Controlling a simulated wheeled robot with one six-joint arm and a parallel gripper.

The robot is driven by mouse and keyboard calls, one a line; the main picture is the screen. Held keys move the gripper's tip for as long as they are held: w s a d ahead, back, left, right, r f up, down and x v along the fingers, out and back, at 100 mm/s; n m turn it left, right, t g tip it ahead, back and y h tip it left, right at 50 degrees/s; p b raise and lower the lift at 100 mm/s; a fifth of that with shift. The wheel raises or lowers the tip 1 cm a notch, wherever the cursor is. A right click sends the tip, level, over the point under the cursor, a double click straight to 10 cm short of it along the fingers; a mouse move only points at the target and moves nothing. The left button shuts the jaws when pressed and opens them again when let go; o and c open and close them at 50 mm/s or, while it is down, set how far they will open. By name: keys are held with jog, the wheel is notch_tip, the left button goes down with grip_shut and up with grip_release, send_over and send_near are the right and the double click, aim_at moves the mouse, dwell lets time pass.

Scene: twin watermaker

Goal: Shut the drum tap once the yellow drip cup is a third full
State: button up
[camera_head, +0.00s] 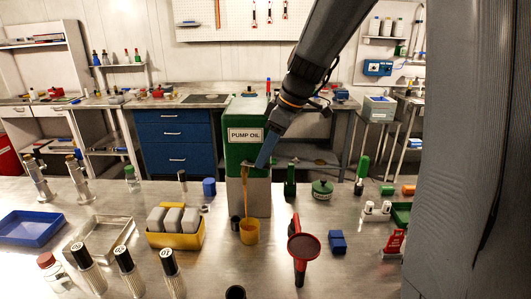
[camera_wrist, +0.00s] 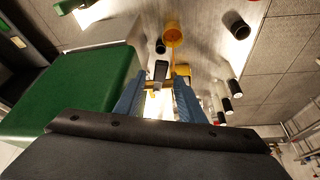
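The green drum (camera_head: 245,122), labelled PUMP OIL, stands on a grey block (camera_head: 257,196). An amber stream (camera_head: 246,197) falls from its tap (camera_head: 246,168) into the yellow drip cup (camera_head: 249,234); the oil level inside is hard to read. The cup also shows in the wrist view (camera_wrist: 173,37). My gripper (camera_head: 262,163) is at the drum's front, beside the tap. In the wrist view its blue fingers (camera_wrist: 159,90) are apart, with a dark piece (camera_wrist: 161,70) and a yellowish bar between and just beyond them. Contact with the tap is unclear.
A small dark cup (camera_head: 235,223) stands left of the drip cup. A red funnel-like tool (camera_head: 303,250), a blue block (camera_head: 338,242) and a yellow tray (camera_head: 176,238) with grey blocks stand nearby. Several metal-bodied bottles stand at the front left.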

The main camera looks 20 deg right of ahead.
jog(key=shift+w+a+f, duration=0.1)
jog(key=shift+a+f, duration=0.05)
jog(key=shift+f, duration=0.45)
grip_shut()
jog(key=shift+w, duration=0.1)
jog(key=shift+w+d+f+n+b, duration=0.1)
jog(key=shift+w+d+n+b, duration=0.2)
jog(key=shift+n+b, duration=0.5)
jog(key=shift+w+d+n+g+y+b, duration=0.1)
jog(key=shift+w+n+g+y+b, duration=0.35)
jog(key=shift+n+b, duration=0.6)
jog(key=shift+r+g+h, duration=0.2)
jog(key=shift+g+h, duration=0.05)
